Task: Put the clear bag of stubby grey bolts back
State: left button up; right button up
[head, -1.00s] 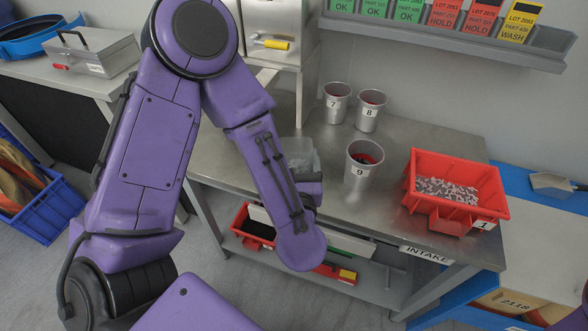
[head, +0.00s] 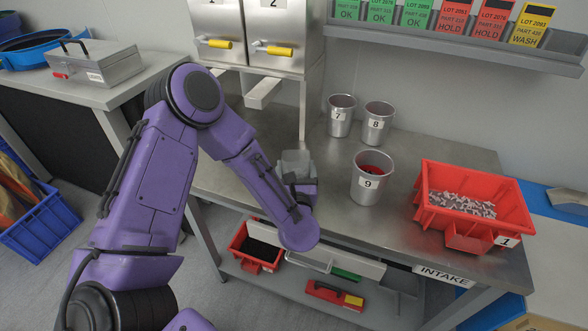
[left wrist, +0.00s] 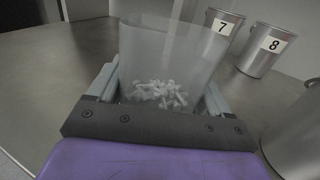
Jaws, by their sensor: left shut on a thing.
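The clear bag (left wrist: 165,55) of stubby grey bolts is between the fingers of my left gripper (left wrist: 158,100) in the left wrist view. The bolts lie in a heap at its bottom. In the head view the bag (head: 295,160) shows as a pale translucent shape just beyond my left gripper (head: 297,182), over the steel table. My left gripper is shut on the bag. I cannot tell whether the bag touches the table. My right gripper is not in view.
Metal cups 7 (head: 341,118), 8 (head: 377,125) and 9 (head: 367,187) stand right of the bag. Red bin 1 (head: 455,230), holding grey pieces, is at the table's right. Dispensers (head: 268,40) with yellow handles stand behind. Bare steel tabletop (head: 225,165) lies left of the bag.

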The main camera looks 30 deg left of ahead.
pick_arm(q)
jog(key=shift+f, duration=0.15)
jog(key=shift+f, duration=0.15)
jog(key=o, duration=0.9)
jog(key=shift+r, duration=0.35)
jog(key=b+v, duration=0.1)
jog(key=v, duration=0.4)
jog(key=b+v, duration=0.2)
jog(key=v, duration=0.4)
jog(key=shift+d+f, duration=0.1)
jog(key=shift+f, duration=0.15)
jog(key=shift+s+d+r, duration=0.1)
jog(key=shift+s+d, duration=0.15)
jog(key=shift+s, duration=0.2)
